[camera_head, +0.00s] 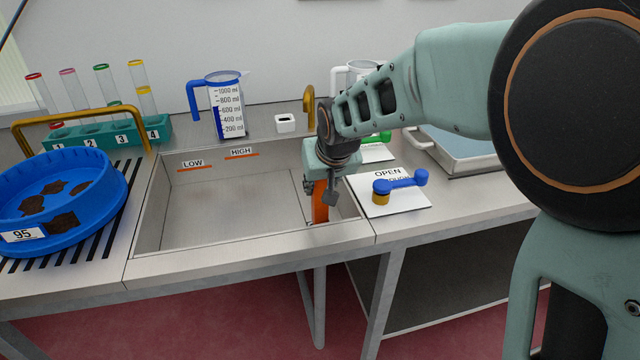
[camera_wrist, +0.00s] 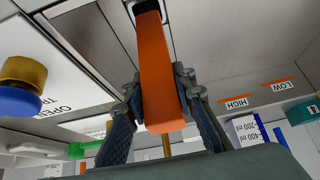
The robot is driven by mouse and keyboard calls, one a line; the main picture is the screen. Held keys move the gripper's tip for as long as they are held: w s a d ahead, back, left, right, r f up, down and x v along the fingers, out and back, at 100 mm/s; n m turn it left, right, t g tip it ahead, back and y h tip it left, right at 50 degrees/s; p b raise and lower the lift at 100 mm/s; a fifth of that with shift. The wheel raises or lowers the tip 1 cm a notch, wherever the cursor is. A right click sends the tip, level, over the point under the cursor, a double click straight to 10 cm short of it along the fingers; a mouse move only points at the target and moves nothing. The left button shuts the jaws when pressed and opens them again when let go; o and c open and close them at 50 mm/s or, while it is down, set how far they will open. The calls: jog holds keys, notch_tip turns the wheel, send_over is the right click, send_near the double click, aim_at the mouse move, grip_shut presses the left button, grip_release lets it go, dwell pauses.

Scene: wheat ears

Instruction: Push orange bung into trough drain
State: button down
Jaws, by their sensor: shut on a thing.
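The orange bung (camera_head: 320,204) is a tall bar at the right end of the steel trough (camera_head: 148,222). My gripper (camera_head: 322,190) is shut on it and reaches down into the trough. In the wrist view, my gripper (camera_wrist: 160,92) has its fingers on both sides of the bung (camera_wrist: 158,62). The bung's far end points down toward the trough floor, with a dark patch around it. The drain itself is not clearly visible, and I cannot tell whether the bung's lower end is in it.
A white board with a blue-handled crank (camera_head: 400,181) lies right of the trough. A blue-handled jug (camera_head: 226,105) and a brass spout (camera_head: 309,105) stand behind. The trough's left part is clear.

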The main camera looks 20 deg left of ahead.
jog(key=shift+f+b, duration=0.8)
jog(key=shift+f, duration=0.25)
jog(key=c, duration=1.5)
grip_release()
jog(key=shift+c, duration=0.2)
